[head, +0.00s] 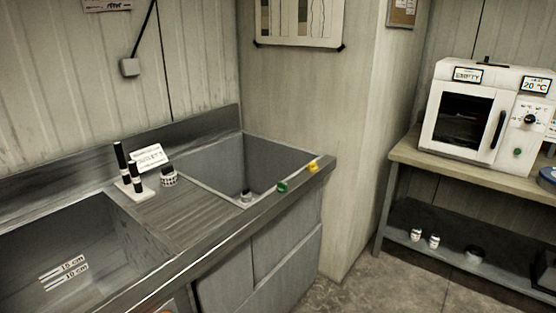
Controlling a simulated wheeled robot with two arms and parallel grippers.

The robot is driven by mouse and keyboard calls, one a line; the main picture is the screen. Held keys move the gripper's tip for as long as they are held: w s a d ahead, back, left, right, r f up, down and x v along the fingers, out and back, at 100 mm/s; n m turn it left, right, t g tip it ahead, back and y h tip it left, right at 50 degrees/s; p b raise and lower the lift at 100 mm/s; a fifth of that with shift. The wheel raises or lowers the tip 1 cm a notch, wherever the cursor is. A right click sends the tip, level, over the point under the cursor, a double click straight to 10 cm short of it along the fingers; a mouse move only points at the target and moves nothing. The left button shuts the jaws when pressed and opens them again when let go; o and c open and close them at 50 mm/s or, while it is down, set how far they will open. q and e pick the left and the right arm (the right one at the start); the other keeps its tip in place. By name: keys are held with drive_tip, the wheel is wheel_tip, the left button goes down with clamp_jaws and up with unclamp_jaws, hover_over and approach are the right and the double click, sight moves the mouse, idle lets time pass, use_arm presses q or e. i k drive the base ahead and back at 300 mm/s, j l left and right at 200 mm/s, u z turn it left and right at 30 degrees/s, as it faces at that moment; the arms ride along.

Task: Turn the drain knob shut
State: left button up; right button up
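A small green knob-like piece (282,187) and a yellow one (312,166) sit on the front rim of the right sink basin (215,165). I cannot tell for certain which is the drain knob, or whether it is turned open or shut. A small grey cylindrical fitting (246,195) shows low in the right basin, partly cut off by the front rim. The left basin (110,235) has level marks reading 15 cm and 10 cm on its wall. Neither of my grippers is in view.
Black marker-like sticks in a white stand (135,188), a small sign (149,158) and a checkered round item (168,177) stand on the ridged drainboard (185,212) between the basins. A white oven (480,118) stands on a bench at right. Floor between sink and bench is clear.

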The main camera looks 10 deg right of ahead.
sight(312, 166)
drive_tip(key=i+l+u, duration=0.2)
drive_tip(key=l, duration=0.4)
drive_tip(key=i+l+u, duration=0.1)
drive_tip(key=l+u, duration=0.15)
drive_tip(key=l, duration=0.3)
drive_tip(key=l+u, duration=0.2)
drive_tip(key=l, duration=0.45)
drive_tip(key=i, duration=0.05)
